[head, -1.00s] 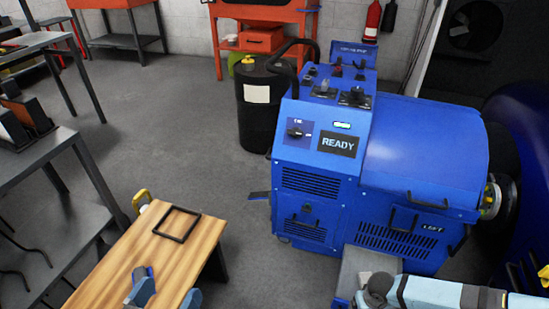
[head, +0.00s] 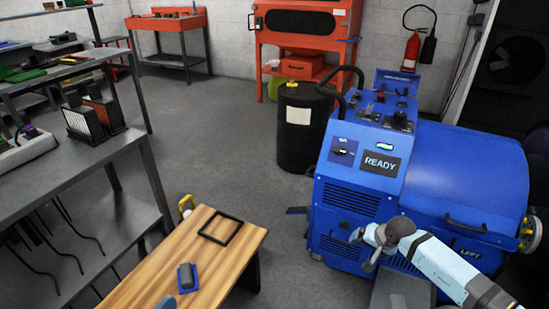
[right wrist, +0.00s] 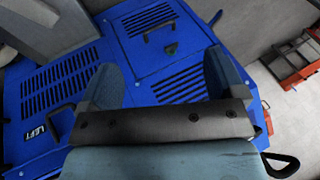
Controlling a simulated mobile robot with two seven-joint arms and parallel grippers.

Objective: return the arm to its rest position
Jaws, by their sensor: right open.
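My right gripper (head: 361,250) is at the end of the pale blue arm (head: 445,268) that comes in from the lower right of the head view. Its grey fingers are apart with nothing between them. It shows in front of the lower front of the blue dynamometer cabinet (head: 345,197); the gap to it is hard to judge. In the right wrist view the two fingers (right wrist: 163,82) are spread, with the cabinet's vented blue panels (right wrist: 60,82) behind them.
A wooden bench (head: 150,275) at the lower left bears a black square frame (head: 221,228) and a small blue-and-grey item (head: 187,277). Grey shelving (head: 60,180) stands at left, a black drum (head: 303,140) behind the cabinet. The grey floor between shelving and drum is clear.

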